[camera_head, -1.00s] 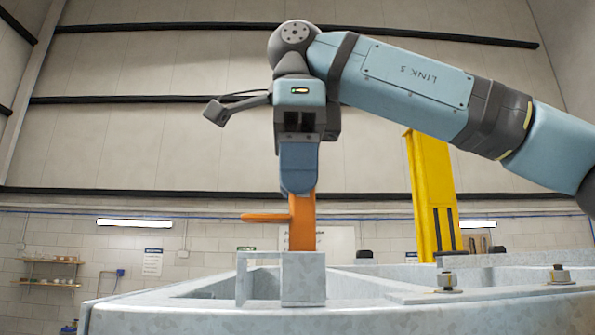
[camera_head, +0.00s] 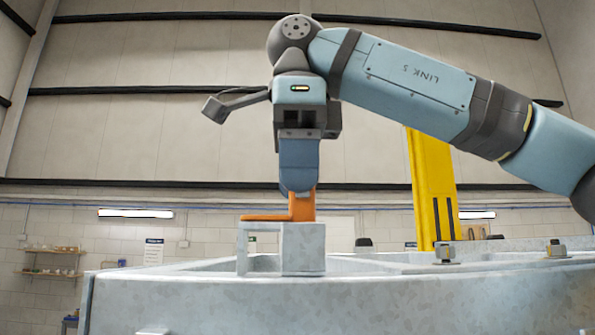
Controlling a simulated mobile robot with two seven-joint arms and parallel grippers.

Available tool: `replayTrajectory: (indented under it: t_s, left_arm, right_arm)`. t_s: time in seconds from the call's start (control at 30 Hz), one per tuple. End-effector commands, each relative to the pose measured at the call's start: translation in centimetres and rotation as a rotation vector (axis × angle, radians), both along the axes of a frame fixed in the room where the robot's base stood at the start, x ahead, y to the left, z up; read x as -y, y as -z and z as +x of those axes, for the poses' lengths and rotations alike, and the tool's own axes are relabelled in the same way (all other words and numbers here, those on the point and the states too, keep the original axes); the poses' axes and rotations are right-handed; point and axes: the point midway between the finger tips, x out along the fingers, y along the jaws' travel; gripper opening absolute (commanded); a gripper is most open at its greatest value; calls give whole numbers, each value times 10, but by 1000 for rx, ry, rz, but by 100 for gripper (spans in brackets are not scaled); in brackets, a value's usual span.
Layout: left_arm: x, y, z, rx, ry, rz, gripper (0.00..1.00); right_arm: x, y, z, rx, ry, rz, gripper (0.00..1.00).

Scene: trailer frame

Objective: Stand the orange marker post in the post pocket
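The orange marker post (camera_head: 302,208) is upright, with a flat arm (camera_head: 265,217) sticking out to the left. Its lower part is hidden inside the grey metal post pocket (camera_head: 303,250) on the trailer frame. The side arm sits at the level of the pocket's top rim; I cannot tell whether it touches. My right gripper (camera_head: 298,188) points straight down over the pocket, and its blue fingers are closed around the post's top. My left gripper is not in view.
The galvanised trailer frame (camera_head: 380,300) runs across the front. Bolts (camera_head: 446,253) stand on its rail to the right. A yellow upright (camera_head: 432,190) rises behind, below my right arm. Wall shelves (camera_head: 50,262) are far off at left.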

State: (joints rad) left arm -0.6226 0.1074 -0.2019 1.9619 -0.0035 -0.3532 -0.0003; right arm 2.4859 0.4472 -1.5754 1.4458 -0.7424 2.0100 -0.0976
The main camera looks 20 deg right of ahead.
Motion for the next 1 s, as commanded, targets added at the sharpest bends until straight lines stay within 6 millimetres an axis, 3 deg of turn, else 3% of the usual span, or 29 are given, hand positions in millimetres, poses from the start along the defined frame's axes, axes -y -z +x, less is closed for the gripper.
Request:
replayTrajectory:
  t_s: [0.07, 0.47, 0.73, 0.87, 1.0]
  left_arm:
    - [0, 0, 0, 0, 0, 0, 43]
    - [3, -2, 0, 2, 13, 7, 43]
    - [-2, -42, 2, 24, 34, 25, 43]
    - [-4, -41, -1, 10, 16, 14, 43]
    - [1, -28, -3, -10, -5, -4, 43]
  right_arm:
    - [0, -1, 0, 0, 0, 0, 58]
    - [0, 0, 0, -1, 0, -1, 58]
    - [0, -64, -1, 5, 4, -1, 58]
    - [0, -90, -1, 7, 6, -2, 58]
    - [-2, -101, 0, 1, 5, -6, 58]
